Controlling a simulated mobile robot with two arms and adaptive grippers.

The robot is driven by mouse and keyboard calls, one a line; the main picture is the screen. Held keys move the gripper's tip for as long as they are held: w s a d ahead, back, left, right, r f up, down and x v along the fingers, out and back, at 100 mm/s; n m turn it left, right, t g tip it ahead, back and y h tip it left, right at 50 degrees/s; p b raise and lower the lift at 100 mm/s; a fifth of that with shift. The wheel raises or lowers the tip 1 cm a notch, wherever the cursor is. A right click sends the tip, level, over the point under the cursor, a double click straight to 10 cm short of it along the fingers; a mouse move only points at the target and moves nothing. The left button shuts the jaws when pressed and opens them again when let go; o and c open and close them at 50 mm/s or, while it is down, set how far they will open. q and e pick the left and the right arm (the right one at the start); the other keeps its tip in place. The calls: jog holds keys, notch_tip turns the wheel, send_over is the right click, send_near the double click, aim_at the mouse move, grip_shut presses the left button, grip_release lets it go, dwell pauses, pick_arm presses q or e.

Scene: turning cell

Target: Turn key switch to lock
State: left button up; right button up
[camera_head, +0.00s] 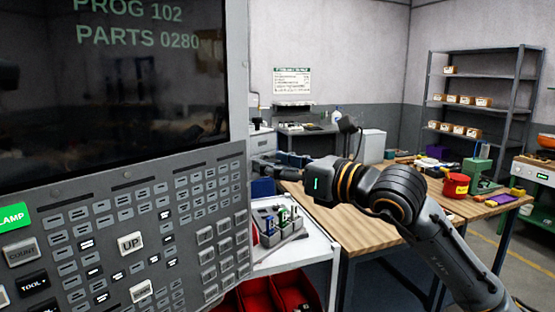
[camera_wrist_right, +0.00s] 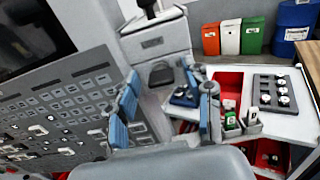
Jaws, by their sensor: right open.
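The machine's control panel (camera_head: 130,225), grey with rows of keys, fills the left of the head view under a dark screen (camera_head: 110,85). It also shows at the left of the right wrist view (camera_wrist_right: 60,115). I cannot make out the key switch in either view. My right gripper (camera_head: 268,165) is just right of the panel's edge in the head view, partly hidden by its own wrist. In the right wrist view its blue-padded fingers (camera_wrist_right: 163,92) are spread apart, with nothing between them. My left gripper is not in view.
A white cart (camera_head: 310,248) with a grey tool holder (camera_head: 283,232) and red bins (camera_head: 275,292) stands right of the panel. A wooden workbench (camera_head: 350,225) lies behind my right arm, with a red bucket (camera_head: 456,187) on it. Shelves (camera_head: 480,95) stand at the back right.

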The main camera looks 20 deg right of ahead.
jog(key=shift+c, duration=0.4)
grip_shut()
jog(key=shift+f+n+b, duration=0.15)
jog(key=shift+n+b, duration=5.4)
jog(key=shift+n, duration=3.35)
